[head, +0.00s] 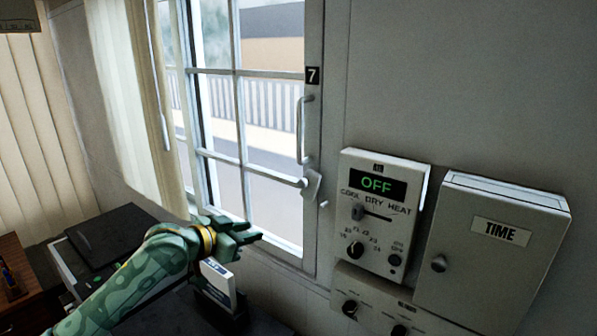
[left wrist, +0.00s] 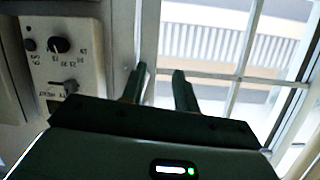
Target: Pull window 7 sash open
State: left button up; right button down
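Window 7 has a white glazed sash (head: 240,72) with a black "7" plate (head: 312,75) at its upper right. The sash looks shut. A white vertical pull handle (head: 301,130) is on the sash's right side. My left gripper (head: 258,232) is in front of the window's lower part, below and left of the lever, apart from both. In the left wrist view its two fingers (left wrist: 158,74) are spread with nothing between them. My right gripper is in neither view.
A grey control box reading OFF (head: 376,185) and a TIME box (head: 500,231) are on the wall right of the window. The control box also shows in the left wrist view (left wrist: 85,80). A pale curtain (head: 135,90) hangs at left. A white card-like object (head: 218,284) stands below my gripper.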

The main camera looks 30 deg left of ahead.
pick_arm(q)
notch_tip(320, 180, up, 10)
jog(key=t+h, duration=0.1)
jog(key=t, duration=0.1)
notch_tip(320, 180, up, 11)
jog(key=t+h+p, duration=0.1)
jog(key=h+p, duration=0.1)
jog(key=p, duration=0.6)
send_over(299, 157)
jog(key=shift+w+a+f, duration=0.2)
jog(key=shift+w+a, duration=0.05)
jog(key=shift+w, duration=0.05)
jog(key=shift+w+d, duration=0.1)
grip_shut()
